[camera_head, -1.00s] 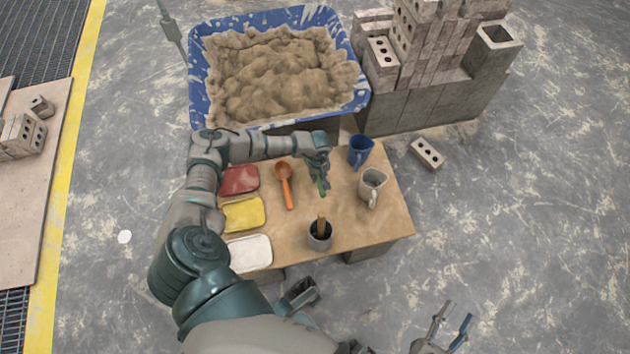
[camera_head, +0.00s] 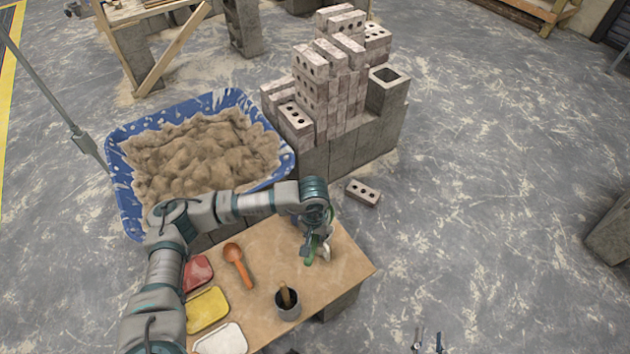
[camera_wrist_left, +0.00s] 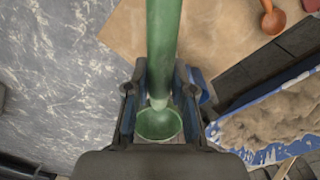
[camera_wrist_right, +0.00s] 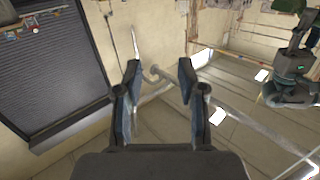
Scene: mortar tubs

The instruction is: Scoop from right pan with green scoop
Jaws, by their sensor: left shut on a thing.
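My left gripper (camera_head: 318,222) is shut on the green scoop (camera_head: 311,250) above the right end of the table. In the left wrist view the green scoop (camera_wrist_left: 163,45) lies between the fingers, with its long handle pointing up the picture and its round bowl near the palm. A blue splashed tub (camera_head: 118,190) full of brown mortar (camera_head: 205,152) stands behind the table. It is the only large tub in view. My right gripper (camera_head: 429,342) is at the bottom edge of the head view. It shows open and empty in the right wrist view (camera_wrist_right: 160,80).
The wooden table (camera_head: 262,318) holds red (camera_head: 197,272), yellow (camera_head: 207,308) and white (camera_head: 222,340) trays, an orange scoop (camera_head: 238,264) and a grey pot (camera_head: 288,305). Stacked bricks (camera_head: 330,90) stand right of the tub.

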